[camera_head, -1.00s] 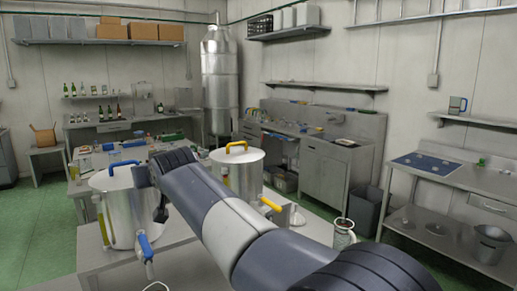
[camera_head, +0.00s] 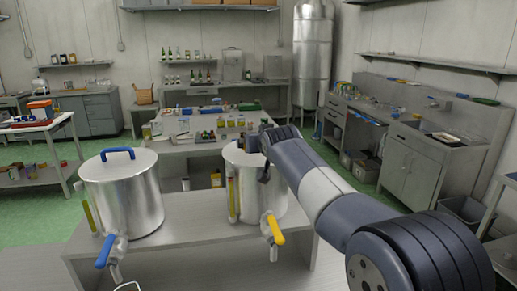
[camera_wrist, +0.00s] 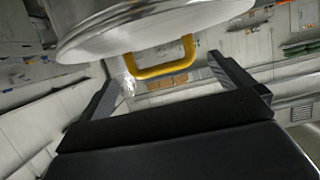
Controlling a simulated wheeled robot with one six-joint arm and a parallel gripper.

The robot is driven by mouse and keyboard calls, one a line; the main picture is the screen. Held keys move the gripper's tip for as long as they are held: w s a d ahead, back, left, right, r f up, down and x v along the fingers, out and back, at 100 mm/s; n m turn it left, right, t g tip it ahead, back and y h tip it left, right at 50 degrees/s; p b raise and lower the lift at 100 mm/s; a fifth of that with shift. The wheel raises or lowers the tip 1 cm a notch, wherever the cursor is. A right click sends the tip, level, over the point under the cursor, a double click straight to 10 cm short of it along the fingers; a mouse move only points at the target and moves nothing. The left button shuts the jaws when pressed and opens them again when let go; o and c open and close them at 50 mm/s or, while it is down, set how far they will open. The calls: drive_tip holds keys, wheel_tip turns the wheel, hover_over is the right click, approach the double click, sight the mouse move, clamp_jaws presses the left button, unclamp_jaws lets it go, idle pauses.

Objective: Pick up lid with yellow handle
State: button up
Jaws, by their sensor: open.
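The lid with the yellow handle sits on the right steel pot (camera_head: 262,205) in the head view, where my arm mostly covers it. The wrist view is tilted over and shows the lid (camera_wrist: 150,30) at the top, with its yellow handle (camera_wrist: 162,70) sticking out below it. My gripper (camera_wrist: 162,72) is open, with one finger on each side of the handle in the picture. I cannot tell whether the handle lies fully between the fingertips or just beyond them. In the head view my gripper (camera_head: 263,155) is at the top of this pot.
A left steel pot (camera_head: 122,200) has a lid with a blue handle (camera_head: 118,153). Both pots stand on a metal table (camera_head: 190,228) and have front taps, one blue (camera_head: 106,250) and one yellow (camera_head: 275,230). A bench (camera_head: 195,145) with bottles and small items stands behind.

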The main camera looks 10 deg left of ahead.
drive_tip(key=shift+p+x, duration=0.65)
drive_tip(key=shift+x, duration=1.1)
drive_tip(key=shift+s, duration=0.1)
drive_tip(key=shift+r, duration=0.1)
drive_tip(key=c, duration=1.1)
